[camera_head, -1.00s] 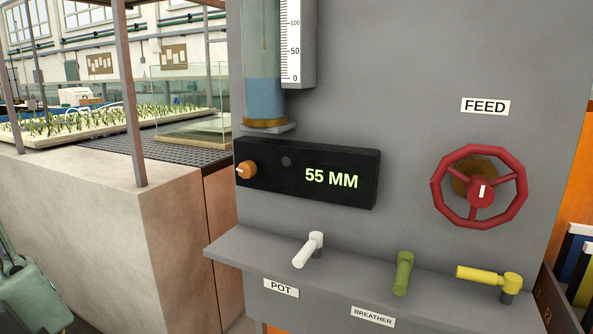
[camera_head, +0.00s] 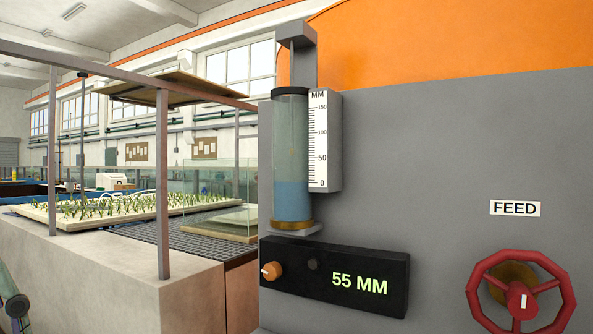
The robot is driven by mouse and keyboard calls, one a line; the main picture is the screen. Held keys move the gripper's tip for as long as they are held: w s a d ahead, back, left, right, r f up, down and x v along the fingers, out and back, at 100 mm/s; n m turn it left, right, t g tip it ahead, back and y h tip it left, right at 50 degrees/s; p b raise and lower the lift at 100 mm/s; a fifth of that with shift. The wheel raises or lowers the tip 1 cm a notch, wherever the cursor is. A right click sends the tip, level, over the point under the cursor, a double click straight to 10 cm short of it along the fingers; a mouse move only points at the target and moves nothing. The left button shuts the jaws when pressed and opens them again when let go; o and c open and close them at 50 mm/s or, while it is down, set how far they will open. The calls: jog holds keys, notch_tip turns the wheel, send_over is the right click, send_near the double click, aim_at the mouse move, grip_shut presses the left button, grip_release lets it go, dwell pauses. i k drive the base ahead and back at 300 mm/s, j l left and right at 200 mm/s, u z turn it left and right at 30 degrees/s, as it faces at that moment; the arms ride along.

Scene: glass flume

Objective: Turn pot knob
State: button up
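The white lever knob over the POT label is not in this view now; it lies below the picture's lower edge. Its shelf is also out of view. A clear gauge tube (camera_head: 291,150), partly filled with blue liquid (camera_head: 292,202), stands on the grey panel (camera_head: 430,150). Beside it is a white MM scale (camera_head: 319,140); the liquid's top is near the lower part of the scale. The black display box (camera_head: 320,290) reads 55 MM. A small orange knob (camera_head: 273,270) is on its left end. My gripper is not in view.
A red handwheel (camera_head: 520,300) under the FEED label (camera_head: 515,208) is at the lower right, cut off by the picture's edge. At left are a concrete flume wall (camera_head: 90,285), metal posts (camera_head: 163,180), plant rows (camera_head: 115,207) and a glass tank (camera_head: 220,200).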

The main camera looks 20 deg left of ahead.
aim_at(272, 269)
jog(key=k+j+u, duration=0.15)
jog(key=j+u, duration=0.2)
jog(key=j, duration=0.15)
jog(key=j+u, duration=0.35)
jog(key=j, duration=0.15)
jog(key=k, duration=0.05)
